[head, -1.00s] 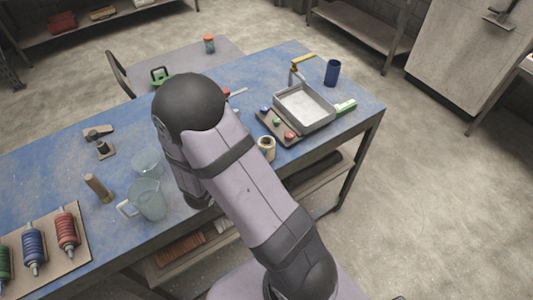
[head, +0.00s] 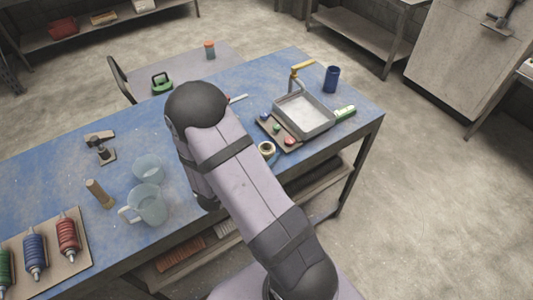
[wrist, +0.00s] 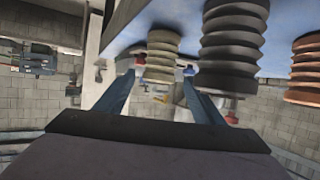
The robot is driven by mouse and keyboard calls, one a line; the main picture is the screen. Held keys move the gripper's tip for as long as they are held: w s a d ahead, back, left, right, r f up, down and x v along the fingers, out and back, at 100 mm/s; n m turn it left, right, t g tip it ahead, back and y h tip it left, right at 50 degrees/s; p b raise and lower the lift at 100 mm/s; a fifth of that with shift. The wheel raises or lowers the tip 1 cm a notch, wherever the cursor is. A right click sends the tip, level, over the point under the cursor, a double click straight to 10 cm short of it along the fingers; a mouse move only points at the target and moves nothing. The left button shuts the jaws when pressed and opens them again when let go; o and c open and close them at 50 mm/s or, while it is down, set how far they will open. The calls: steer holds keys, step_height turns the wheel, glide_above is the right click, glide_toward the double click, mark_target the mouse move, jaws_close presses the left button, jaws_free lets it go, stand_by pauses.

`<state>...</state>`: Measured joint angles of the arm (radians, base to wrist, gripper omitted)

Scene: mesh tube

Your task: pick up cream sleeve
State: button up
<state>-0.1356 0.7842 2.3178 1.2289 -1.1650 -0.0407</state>
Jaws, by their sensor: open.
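The cream sleeve (wrist: 162,52) is a pale ribbed tube in the wrist view. There the blue worktop lies along the top, and the sleeve's free end points down the picture. My gripper (wrist: 158,79) is open, its two blue fingers reaching toward the sleeve. The sleeve's free end appears between the fingertips; whether they touch it, I cannot tell. In the head view my arm hides the gripper, and I cannot make out this sleeve.
A dark grey ribbed sleeve (wrist: 232,42) stands close to the right of the cream one, with a copper-brown one (wrist: 306,68) farther right. In the head view a clear jug (head: 149,205) and bowl (head: 148,170) stand left of my arm, and a metal tray (head: 303,114) sits right.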

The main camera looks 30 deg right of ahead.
mark_target(267, 148)
steer(key=shift+p+x, duration=0.75)
steer(key=shift+x, duration=1.25)
steer(key=shift+r, duration=0.1)
steer(key=shift+c, duration=0.5)
steer(key=c, duration=1.1)
steer(key=shift+r, duration=0.15)
